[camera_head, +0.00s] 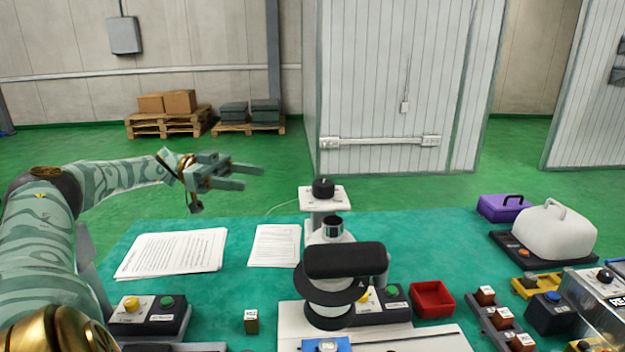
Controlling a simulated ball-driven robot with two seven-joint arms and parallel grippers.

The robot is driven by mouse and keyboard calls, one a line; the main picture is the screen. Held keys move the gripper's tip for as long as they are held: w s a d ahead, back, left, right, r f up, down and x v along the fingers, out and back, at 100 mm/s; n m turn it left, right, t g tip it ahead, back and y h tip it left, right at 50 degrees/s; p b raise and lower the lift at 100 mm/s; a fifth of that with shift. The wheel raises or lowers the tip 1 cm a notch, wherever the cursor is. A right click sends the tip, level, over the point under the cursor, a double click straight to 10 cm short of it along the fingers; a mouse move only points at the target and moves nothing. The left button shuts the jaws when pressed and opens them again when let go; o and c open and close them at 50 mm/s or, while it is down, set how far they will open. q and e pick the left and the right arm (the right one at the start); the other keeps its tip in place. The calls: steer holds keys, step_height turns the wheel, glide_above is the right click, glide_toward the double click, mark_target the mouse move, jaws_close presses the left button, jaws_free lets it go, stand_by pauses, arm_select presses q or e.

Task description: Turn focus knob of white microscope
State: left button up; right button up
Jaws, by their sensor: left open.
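The white microscope (327,236) stands at the front middle of the green table, on a pale base, with a dark eyepiece at its top and a black horizontal cylinder across its front. A black knob (323,187) sits on a white plate just behind it; I cannot tell whether this belongs to the microscope. I cannot clearly make out which part is the focus knob. My left gripper (252,177) is open and empty, in the air left of the black knob and apart from it. My right gripper is not in view.
Paper sheets (174,254) lie at the table's left, more beside the microscope. Button boxes (148,314) stand front left and behind the microscope's base. A red bin (432,299), a white canister (553,231) and a purple case (503,208) are at right.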

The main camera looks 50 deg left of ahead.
arm_select(q)
glide_toward(315, 182)
steer(key=b+x, duration=0.1)
steer(key=x, duration=0.2)
steer(key=f+b+x, duration=0.1)
steer(key=x, duration=0.2)
steer(key=b+x, duration=0.1)
steer(key=x, duration=0.2)
steer(key=shift+f, duration=0.15)
steer(key=shift+w+d, duration=0.2)
steer(key=shift+d, duration=0.1)
steer(key=shift+d+r, duration=0.2)
steer(key=shift+r, duration=0.05)
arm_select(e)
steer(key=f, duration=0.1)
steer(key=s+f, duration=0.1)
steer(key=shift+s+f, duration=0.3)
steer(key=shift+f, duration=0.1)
arm_select(q)
steer(key=c, duration=1)
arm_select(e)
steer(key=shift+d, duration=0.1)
